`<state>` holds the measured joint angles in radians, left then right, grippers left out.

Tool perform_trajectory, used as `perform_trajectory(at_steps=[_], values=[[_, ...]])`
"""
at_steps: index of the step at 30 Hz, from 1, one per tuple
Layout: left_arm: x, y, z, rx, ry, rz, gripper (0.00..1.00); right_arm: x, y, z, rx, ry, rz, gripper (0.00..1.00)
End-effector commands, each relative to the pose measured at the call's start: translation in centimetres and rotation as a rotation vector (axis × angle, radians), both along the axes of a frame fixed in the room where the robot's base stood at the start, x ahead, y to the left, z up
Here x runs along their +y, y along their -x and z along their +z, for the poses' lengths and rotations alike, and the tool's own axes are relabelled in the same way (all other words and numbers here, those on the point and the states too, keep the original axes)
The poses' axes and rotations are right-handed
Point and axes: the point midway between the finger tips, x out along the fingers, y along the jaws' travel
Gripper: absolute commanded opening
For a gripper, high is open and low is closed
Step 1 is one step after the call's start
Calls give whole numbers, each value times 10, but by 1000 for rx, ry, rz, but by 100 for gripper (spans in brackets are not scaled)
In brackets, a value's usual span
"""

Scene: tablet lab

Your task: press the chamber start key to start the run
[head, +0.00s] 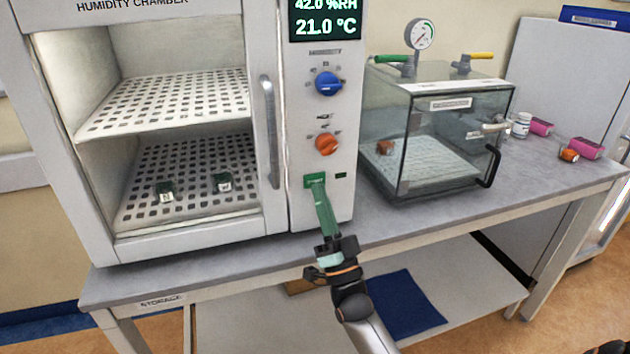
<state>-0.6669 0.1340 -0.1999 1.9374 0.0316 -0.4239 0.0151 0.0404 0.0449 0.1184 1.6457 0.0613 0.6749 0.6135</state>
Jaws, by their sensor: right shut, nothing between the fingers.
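The humidity chamber (180,237) stands at the left of the bench, with its control panel (335,200) on its right side. The green start key (313,180) is low on this panel, below the orange knob (326,145). My right gripper (319,192) reaches up from below with its green fingers shut and empty. The fingertips are at the key and cover its lower part; I cannot tell whether they touch it or press it in. My left gripper is not in view.
A blue knob (328,83) and a display (325,22) reading 42.0 %RH and 21.0 °C are higher on the panel. A door handle (269,130) is left of it. A clear vacuum box (435,150) stands close on the right. Bare bench (375,225) lies in front.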

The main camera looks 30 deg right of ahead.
Motion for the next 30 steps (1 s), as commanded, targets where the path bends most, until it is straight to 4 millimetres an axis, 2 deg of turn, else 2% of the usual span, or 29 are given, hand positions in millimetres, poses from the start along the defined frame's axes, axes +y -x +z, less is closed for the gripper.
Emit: perform_trajectory(at_steps=[30], values=[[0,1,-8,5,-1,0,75,-3,-11,0,0,0,0,0]])
